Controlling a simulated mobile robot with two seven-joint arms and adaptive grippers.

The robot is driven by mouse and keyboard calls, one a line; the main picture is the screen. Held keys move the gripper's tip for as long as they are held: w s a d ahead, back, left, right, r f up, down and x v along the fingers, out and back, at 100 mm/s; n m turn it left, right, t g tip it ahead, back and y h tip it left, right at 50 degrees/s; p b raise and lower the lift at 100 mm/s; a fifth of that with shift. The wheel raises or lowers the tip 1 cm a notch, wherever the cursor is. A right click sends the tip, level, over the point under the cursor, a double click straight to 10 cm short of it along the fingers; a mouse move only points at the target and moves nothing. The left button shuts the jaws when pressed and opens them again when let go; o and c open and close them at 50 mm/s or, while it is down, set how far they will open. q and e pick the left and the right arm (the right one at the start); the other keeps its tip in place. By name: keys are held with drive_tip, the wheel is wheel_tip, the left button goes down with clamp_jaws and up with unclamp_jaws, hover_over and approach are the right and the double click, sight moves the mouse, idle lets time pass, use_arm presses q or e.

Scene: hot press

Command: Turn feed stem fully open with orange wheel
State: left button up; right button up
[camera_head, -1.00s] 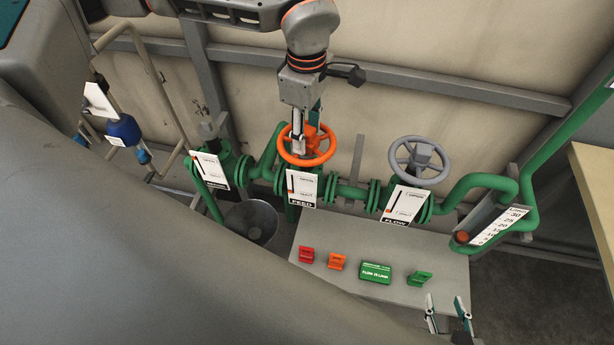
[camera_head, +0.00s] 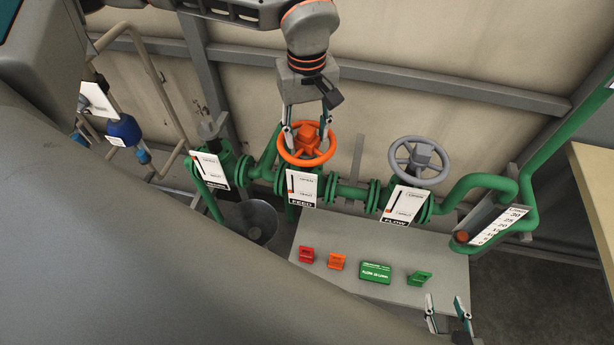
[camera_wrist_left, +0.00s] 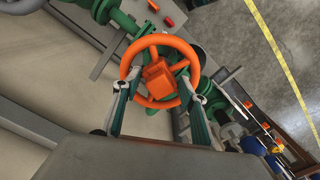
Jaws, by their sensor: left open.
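The orange wheel (camera_head: 307,145) sits on the feed valve in the green pipe line, above the white FEED plate (camera_head: 303,187). My left gripper (camera_head: 307,128) is open, with its two fingers apart on either side of the wheel's far part. In the left wrist view, the orange wheel (camera_wrist_left: 160,73) lies ahead of the spread fingers of the left gripper (camera_wrist_left: 157,98), its square hub between them. I cannot tell whether the fingers touch the rim. My right gripper (camera_head: 448,310) shows at the lower right with its fingers apart, empty.
A grey wheel (camera_head: 419,160) tops the FLOW valve to the right. A grey shelf (camera_head: 400,300) below bears red, orange and green tags and a green block (camera_head: 375,272). A gauge (camera_head: 497,225) stands at right. A beige wall is behind the pipes.

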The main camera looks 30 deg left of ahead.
use_arm(q)
drive_tip(key=m, duration=0.6)
drive_tip(key=shift+c, duration=0.4)
